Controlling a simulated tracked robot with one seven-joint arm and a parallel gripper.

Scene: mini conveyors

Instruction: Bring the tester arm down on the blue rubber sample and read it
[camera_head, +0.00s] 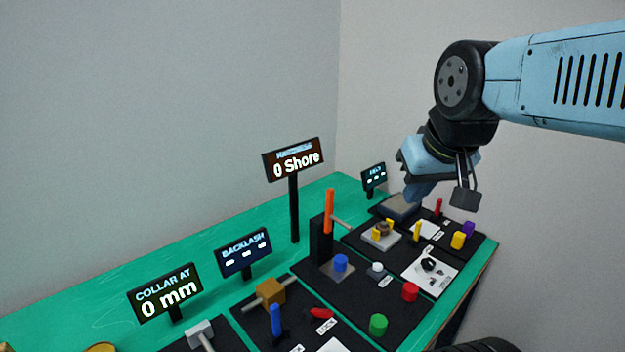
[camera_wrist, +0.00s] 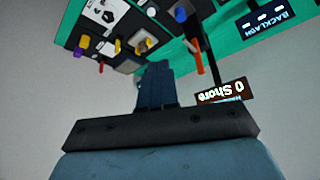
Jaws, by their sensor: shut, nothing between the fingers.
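The hardness tester has a black post (camera_head: 320,242) and an orange arm (camera_head: 329,212) that stands upright, with a grey rod beside it. The orange arm also shows in the wrist view (camera_wrist: 198,62). The blue rubber sample (camera_head: 340,263) sits on the grey plate at the foot of the post, clear of the arm. It shows at the top of the wrist view (camera_wrist: 181,15). The hardness display (camera_head: 294,160) reads "0 Shore". My gripper (camera_head: 416,194) is shut and empty, above the back right of the bench, apart from the tester. Its fingers (camera_wrist: 154,80) show together in the wrist view.
White (camera_head: 377,267), red (camera_head: 410,292) and green (camera_head: 378,325) samples stand right of and in front of the tester. The "COLLAR AT 0 mm" display (camera_head: 165,293) and BACKLASH display (camera_head: 244,253) stand at left. A grey block with yellow posts (camera_head: 382,236) lies between gripper and tester.

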